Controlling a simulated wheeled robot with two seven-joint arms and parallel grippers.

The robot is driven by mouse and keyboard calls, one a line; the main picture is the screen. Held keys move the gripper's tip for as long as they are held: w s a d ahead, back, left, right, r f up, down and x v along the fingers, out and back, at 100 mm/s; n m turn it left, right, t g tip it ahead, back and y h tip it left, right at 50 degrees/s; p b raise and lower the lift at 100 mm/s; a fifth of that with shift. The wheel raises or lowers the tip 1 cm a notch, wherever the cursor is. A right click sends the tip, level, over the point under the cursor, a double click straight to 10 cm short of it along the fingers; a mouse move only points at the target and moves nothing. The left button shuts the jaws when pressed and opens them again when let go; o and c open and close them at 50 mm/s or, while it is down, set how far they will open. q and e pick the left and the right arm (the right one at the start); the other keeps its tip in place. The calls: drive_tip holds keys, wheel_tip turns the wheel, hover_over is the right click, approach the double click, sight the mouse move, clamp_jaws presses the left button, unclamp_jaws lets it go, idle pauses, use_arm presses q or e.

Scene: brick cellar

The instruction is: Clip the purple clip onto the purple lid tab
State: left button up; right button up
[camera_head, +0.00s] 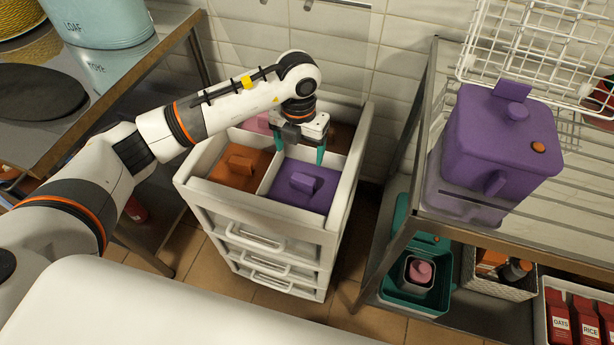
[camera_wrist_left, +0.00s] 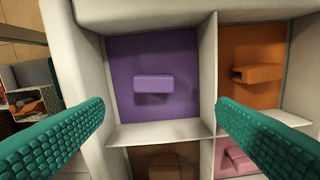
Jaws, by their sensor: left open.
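The purple clip (camera_head: 303,182) lies in the front right compartment of a white drawer unit's top, on a purple floor. In the left wrist view the purple clip (camera_wrist_left: 153,83) is a short rounded bar lying crosswise. My left gripper (camera_head: 301,149) points down over the compartments, behind the clip in the head view. Its teal fingers are wide apart and empty, and they frame the clip's near side in the wrist view. The purple lid tab (camera_head: 511,90) stands up at the back of a purple lidded container (camera_head: 495,143) on the right rack. My right gripper is not in view.
An orange clip (camera_head: 241,164) lies in the compartment to the left, with pink and brown ones behind. Compartment walls (camera_head: 268,178) stand up around the clip. A white wire basket (camera_head: 545,40) stands behind the container. The metal rack's post (camera_head: 405,130) rises between drawer unit and container.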

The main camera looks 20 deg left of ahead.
use_arm(q)
hover_over(303, 178)
drive_tip(key=f, duration=0.5)
drive_tip(key=shift+s+a+f, duration=0.1)
drive_tip(key=shift+a+f, duration=0.05)
drive_tip(key=shift+a, duration=0.15)
drive_tip(key=shift+f, duration=0.2)
drive_tip(key=f, duration=0.4)
drive_tip(key=shift+d+f, duration=0.2)
drive_tip(key=shift+d, duration=0.1)
drive_tip(key=shift+f, duration=0.4)
drive_tip(key=c, duration=1)
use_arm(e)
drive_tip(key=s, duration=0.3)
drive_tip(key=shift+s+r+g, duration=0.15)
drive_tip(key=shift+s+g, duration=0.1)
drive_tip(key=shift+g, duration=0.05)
